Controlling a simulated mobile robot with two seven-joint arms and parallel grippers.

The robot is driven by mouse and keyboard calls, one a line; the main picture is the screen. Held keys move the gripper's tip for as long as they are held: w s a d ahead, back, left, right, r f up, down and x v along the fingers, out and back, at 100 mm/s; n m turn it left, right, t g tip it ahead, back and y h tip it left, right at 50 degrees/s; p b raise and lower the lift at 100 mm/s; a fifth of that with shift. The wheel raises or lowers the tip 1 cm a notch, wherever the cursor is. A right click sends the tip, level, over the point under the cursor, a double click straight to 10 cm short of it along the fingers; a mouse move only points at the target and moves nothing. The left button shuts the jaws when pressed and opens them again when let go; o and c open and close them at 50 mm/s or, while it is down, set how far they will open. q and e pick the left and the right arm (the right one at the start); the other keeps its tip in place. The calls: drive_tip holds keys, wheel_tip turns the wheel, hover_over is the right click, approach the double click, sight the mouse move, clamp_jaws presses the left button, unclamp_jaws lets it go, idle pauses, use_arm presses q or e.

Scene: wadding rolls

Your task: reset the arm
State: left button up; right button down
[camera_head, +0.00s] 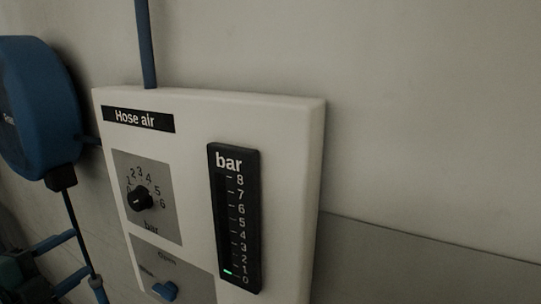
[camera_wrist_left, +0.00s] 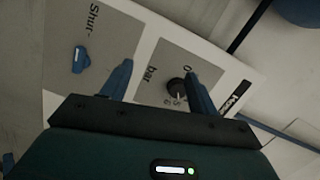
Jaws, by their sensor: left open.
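My left gripper (camera_head: 82,252) shows at the lower left of the head view, open and empty, with its blue fingers apart beside the panel's left edge. In the left wrist view the open fingers (camera_wrist_left: 158,68) are in front of the white "Hose air" panel (camera_head: 290,140). The black round knob (camera_head: 139,197) on its numbered dial also shows in the wrist view (camera_wrist_left: 177,88), close to one finger. I cannot tell if they touch. The blue lever (camera_head: 165,291) is low on the panel and also shows in the wrist view (camera_wrist_left: 80,60). My right gripper is out of view.
The black bar gauge (camera_head: 234,218) shows a small green mark near the bottom of its scale. A blue round hose reel (camera_head: 38,105) is on the wall at the left, with a dark hose hanging below. The wall right of the panel is bare.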

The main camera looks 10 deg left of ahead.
use_arm(q)
drive_tip(key=s+f+n+g+y, duration=0.2)
drive_tip(key=s+f+n, duration=0.25)
drive_tip(key=f, duration=0.65)
drive_tip(key=s+f+n+g+y, duration=0.1)
drive_tip(key=s+f+n+y, duration=0.3)
drive_tip(key=f, duration=0.7)
drive_tip(key=s+d+f+n+g+h, duration=0.1)
drive_tip(key=d+f+n, duration=0.1)
drive_tip(key=d+f, duration=0.2)
drive_tip(key=s+d+f+n+g+h, duration=0.1)
drive_tip(key=d+f, duration=0.3)
drive_tip(key=d, duration=0.7)
drive_tip(key=s+d+f+n+g+h, duration=0.1)
drive_tip(key=d+f+n+h, duration=0.2)
drive_tip(key=d+f, duration=0.2)
drive_tip(key=d, duration=0.3)
drive_tip(key=shift+s+d+n+g, duration=0.15)
drive_tip(key=shift+d+n+g, duration=0.1)
drive_tip(key=shift+n+g, duration=0.15)
